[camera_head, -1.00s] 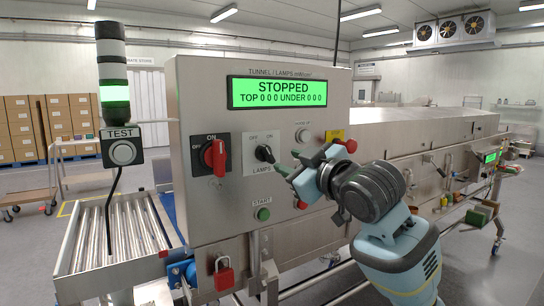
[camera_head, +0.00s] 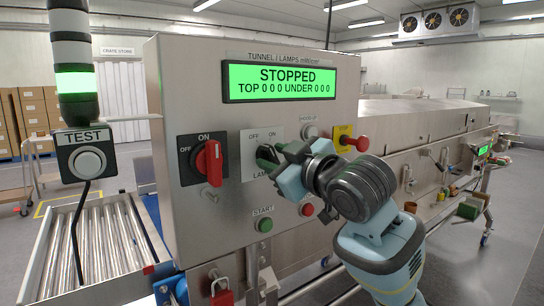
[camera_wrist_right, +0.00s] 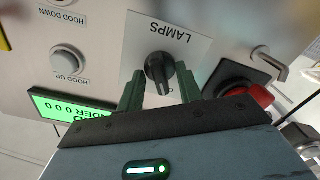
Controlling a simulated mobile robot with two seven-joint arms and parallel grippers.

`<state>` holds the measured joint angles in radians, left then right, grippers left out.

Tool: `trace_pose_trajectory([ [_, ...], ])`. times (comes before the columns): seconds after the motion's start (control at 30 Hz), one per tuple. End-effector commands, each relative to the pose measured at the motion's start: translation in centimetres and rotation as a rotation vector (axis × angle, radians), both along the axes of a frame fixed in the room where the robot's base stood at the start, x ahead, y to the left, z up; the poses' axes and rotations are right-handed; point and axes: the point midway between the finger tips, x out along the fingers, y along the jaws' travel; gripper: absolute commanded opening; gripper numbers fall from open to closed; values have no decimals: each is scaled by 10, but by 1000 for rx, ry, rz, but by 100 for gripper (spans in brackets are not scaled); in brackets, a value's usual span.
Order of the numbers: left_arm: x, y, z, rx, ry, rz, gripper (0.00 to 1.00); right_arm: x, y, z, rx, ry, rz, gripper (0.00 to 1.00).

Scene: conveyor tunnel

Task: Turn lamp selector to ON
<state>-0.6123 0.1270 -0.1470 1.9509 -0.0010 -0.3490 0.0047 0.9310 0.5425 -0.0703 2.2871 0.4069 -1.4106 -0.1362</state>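The lamp selector is a black knob (camera_wrist_right: 158,72) on a white plate marked LAMPS, with OFF and ON marks showing on that plate (camera_head: 262,136) in the head view. My right gripper (camera_wrist_right: 160,78) is open, with one green finger on each side of the knob and a gap to both. In the head view my right gripper (camera_head: 268,156) is up against the panel front and hides most of the knob. The knob looks slanted, but I cannot tell exactly which mark it points at. My left gripper is in neither view.
A red rotary switch (camera_head: 208,160) sits left of the selector. A red mushroom button (camera_head: 356,143) on yellow sticks out to the right. A green START button (camera_head: 265,225) is below. The display (camera_head: 278,83) reads STOPPED. A roller conveyor (camera_head: 95,245) lies at the left.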

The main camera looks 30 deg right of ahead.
Motion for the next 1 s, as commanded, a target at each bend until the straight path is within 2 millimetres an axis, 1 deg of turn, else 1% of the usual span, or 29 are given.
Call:
trace_pose_trajectory([
  [0.17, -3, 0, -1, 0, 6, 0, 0, 0, 0, 0, 0, 0, 0, 35],
  [0.2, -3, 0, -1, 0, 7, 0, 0, 0, 0, 0, 0, 0, 0, 34],
  [0.47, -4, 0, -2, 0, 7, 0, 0, 0, 0, 0, 0, 0, 0, 0],
  [0.77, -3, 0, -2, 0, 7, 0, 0, 0, 0, 0, 18, 1, 0, 0],
  [1.0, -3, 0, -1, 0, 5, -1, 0, 0, 0, 0, 121, 9, 1, 0],
])
